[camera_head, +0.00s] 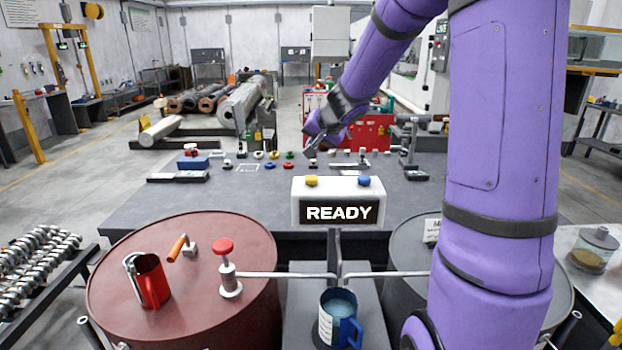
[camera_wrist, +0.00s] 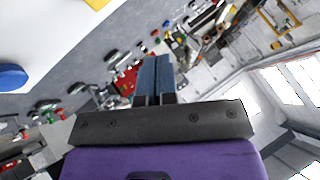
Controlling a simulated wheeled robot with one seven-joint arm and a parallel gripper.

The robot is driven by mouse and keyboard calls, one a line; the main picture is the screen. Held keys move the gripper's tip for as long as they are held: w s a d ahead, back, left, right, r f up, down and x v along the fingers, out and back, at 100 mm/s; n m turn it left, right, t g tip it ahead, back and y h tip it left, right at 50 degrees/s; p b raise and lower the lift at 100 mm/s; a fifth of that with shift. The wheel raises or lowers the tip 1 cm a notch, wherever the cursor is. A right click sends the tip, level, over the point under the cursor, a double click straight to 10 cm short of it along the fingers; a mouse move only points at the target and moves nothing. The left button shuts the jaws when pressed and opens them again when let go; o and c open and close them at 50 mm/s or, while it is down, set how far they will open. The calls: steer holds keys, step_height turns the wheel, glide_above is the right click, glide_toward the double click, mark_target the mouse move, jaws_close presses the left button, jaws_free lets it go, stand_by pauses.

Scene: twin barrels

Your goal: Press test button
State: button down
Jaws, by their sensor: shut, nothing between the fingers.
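A white box (camera_head: 338,188) with a black READY display (camera_head: 339,213) stands between the two barrels. On its top are a yellow button (camera_head: 311,180) and a blue button (camera_head: 364,181); neither has a readable label. My gripper (camera_head: 308,151) is above and behind the box, near the yellow button's side, apart from both buttons. In the wrist view my gripper's dark blue fingers (camera_wrist: 153,75) are together and empty. That view also shows the blue button (camera_wrist: 12,77) at the left edge and part of the yellow button (camera_wrist: 97,3) at the top.
A dark red barrel (camera_head: 188,322) carries a red mug (camera_head: 150,281) and a red-topped valve (camera_head: 228,268). A grey barrel (camera_head: 408,237) is partly hidden by my arm. A blue mug (camera_head: 340,318) stands between them. A grey table (camera_head: 250,205) behind holds several small parts.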

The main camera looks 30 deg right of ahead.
mark_target(313, 177)
steer(key=shift+f, duration=3.3)
steer(key=shift+f, duration=0.1)
steer(key=shift+f, duration=0.3)
steer(key=shift+f, duration=0.5)
stand_by(0.4)
steer(key=shift+r, duration=0.95)
steer(key=shift+r, duration=2.5)
